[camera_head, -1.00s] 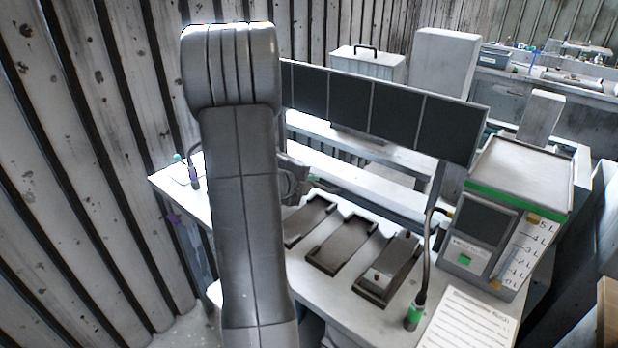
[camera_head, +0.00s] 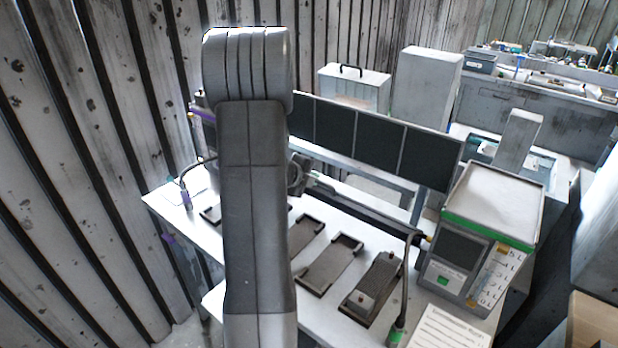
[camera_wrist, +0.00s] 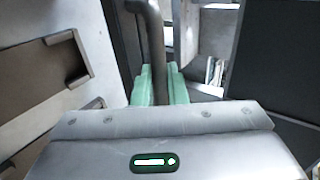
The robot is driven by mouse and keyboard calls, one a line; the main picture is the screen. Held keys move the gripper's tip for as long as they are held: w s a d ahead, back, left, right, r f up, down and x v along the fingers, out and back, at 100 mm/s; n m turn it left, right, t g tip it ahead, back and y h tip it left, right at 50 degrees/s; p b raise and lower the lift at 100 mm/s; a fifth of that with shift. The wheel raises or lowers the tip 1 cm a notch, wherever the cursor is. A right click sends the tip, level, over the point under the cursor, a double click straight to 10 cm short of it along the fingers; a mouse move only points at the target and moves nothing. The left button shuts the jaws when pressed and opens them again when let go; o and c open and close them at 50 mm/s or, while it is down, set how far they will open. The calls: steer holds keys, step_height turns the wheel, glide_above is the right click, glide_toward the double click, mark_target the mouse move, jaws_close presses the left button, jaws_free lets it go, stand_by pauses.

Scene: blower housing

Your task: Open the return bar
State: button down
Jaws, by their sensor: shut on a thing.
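The return bar appears to be the dark, thin tube (camera_head: 375,215) above the back of the bench. It runs right from my gripper and bends down at its right end toward a green-banded foot (camera_head: 396,334). In the wrist view the bar (camera_wrist: 156,50) passes between the pale green fingers of my gripper (camera_wrist: 158,82) and curves left at its far end. My gripper shows in the head view (camera_head: 303,174), partly behind my arm, and is shut on the bar. My arm hides the bar's middle-left stretch. A similar bent end with a purple foot (camera_head: 187,200) stands at the left.
Several dark trays (camera_head: 330,262) lie on the white bench in front of the bar. A row of dark panels (camera_head: 370,140) stands behind it. A grey machine with a green stripe (camera_head: 480,235) stands close to the bar's right end. A ribbed wall is at the left.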

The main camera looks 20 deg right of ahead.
steer(key=shift+w+d+r+g+y+p, duration=0.3)
steer(key=shift+w+d+g+y, duration=0.3)
steer(key=shift+d+y, duration=0.2)
steer(key=shift+w+d+r+g+y+p, duration=0.15)
steer(key=shift+w+d+g+y+p, duration=0.1)
steer(key=shift+w+d+g+y, duration=0.45)
steer(key=shift+s+d, duration=0.1)
steer(key=c, duration=1.6)
jaws_free()
steer(key=shift+o, duration=0.3)
steer(key=shift+s, duration=0.1)
steer(key=b+v, duration=0.1)
steer(key=v, duration=1.3)
steer(key=shift+d, duration=0.15)
